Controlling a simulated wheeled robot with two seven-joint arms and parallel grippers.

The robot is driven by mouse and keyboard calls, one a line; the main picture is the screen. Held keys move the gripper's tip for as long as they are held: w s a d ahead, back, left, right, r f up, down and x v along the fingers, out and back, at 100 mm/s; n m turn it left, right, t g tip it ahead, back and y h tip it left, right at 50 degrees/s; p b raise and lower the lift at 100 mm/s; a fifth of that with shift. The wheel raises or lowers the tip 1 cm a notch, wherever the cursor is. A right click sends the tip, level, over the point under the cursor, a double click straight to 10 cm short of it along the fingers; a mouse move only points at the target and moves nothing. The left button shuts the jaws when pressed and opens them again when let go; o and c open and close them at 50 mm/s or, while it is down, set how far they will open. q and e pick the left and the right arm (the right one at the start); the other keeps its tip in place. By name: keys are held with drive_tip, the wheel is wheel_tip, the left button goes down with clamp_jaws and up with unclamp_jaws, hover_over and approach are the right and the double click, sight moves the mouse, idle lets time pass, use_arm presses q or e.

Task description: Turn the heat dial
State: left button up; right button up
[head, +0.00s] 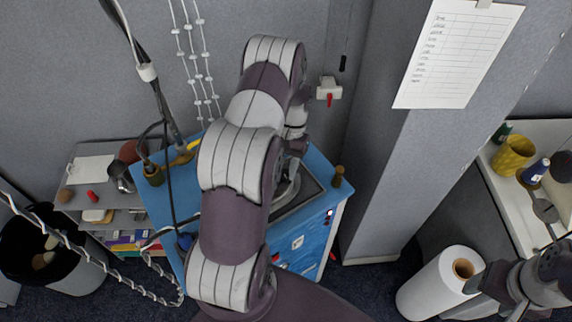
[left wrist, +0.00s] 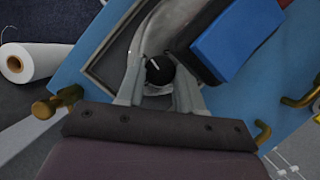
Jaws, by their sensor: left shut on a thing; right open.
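The heat dial (left wrist: 158,70), a round black knob with a white mark, shows in the left wrist view on a grey, curved metal appliance (left wrist: 150,40). My left gripper (left wrist: 158,88) has its two grey fingers on either side of the dial and is shut on it. In the head view my left gripper (head: 294,150) is over the blue cabinet top, and the dial is hidden there. Part of the grey appliance (head: 290,188) shows beside the gripper. My right gripper (head: 482,280) is open at the lower right, beside the white roll.
The blue cabinet (head: 318,225) carries brass-coloured pegs (head: 338,176) at its edge. A dark body with a blue block (left wrist: 235,40) lies close to the left fingers. A grey pillar (head: 385,170) stands right of the cabinet. A white roll (head: 430,285) stands on the floor.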

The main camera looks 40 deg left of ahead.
use_arm(q)
drive_tip(key=shift+a+n+t+h, duration=0.15)
drive_tip(key=shift+n+t+h, duration=0.3)
drive_tip(key=shift+n, duration=1.15)
drive_tip(key=o, duration=1)
drive_tip(key=shift+s, duration=0.1)
